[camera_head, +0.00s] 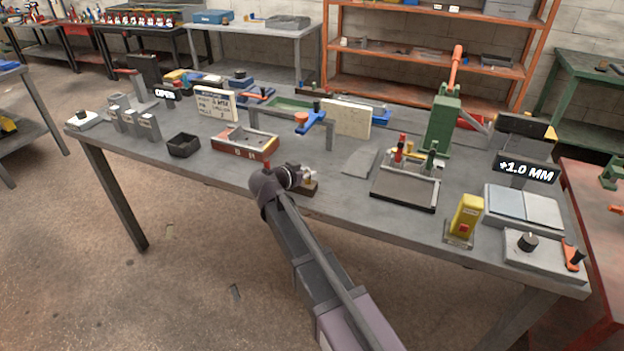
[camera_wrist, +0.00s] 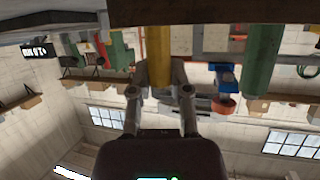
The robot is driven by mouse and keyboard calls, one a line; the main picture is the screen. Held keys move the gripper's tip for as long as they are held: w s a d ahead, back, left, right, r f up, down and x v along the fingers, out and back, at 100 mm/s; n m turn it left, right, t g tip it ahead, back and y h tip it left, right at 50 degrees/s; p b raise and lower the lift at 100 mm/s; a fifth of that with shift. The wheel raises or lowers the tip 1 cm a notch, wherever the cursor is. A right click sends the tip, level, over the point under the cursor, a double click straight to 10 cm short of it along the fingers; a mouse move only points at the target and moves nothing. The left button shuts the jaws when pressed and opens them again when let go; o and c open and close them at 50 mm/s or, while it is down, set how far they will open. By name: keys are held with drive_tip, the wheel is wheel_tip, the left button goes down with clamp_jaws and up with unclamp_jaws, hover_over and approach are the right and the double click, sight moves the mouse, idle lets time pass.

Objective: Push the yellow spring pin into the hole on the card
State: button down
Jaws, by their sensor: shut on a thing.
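My gripper (camera_head: 302,176) is low over the front edge of the bench, beside a small dark brown block (camera_head: 310,188). In the wrist view, which is upside down, my gripper (camera_wrist: 159,80) is shut on the yellow spring pin (camera_wrist: 160,68). The pin is upright and meets the brown block (camera_wrist: 215,11); whether it still sits in it cannot be told. A green pin (camera_wrist: 263,60) stands beside it at the same block. A white card (camera_head: 215,103) with small printed text stands behind a brown-red frame (camera_head: 232,148) with holes on top. The text is too small to read surely.
A black bin (camera_head: 183,146) lies left of the frame. A blue clamp with an orange knob (camera_head: 302,118) stands behind my gripper. To the right are a tray with pins (camera_head: 404,195), a green press (camera_head: 441,125) and a yellow device (camera_head: 466,216). Bare bench surrounds my gripper.

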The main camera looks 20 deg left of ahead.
drive_tip(key=shift+r, duration=0.15)
wheel_tip(320, 180, up, 3)
drive_tip(key=p, duration=0.3)
drive_tip(key=s+a+r+p, duration=0.1)
drive_tip(key=s+p, duration=0.1)
drive_tip(key=s, duration=1.4)
drive_tip(key=shift+a+r, duration=0.15)
drive_tip(key=shift+r, duration=0.2)
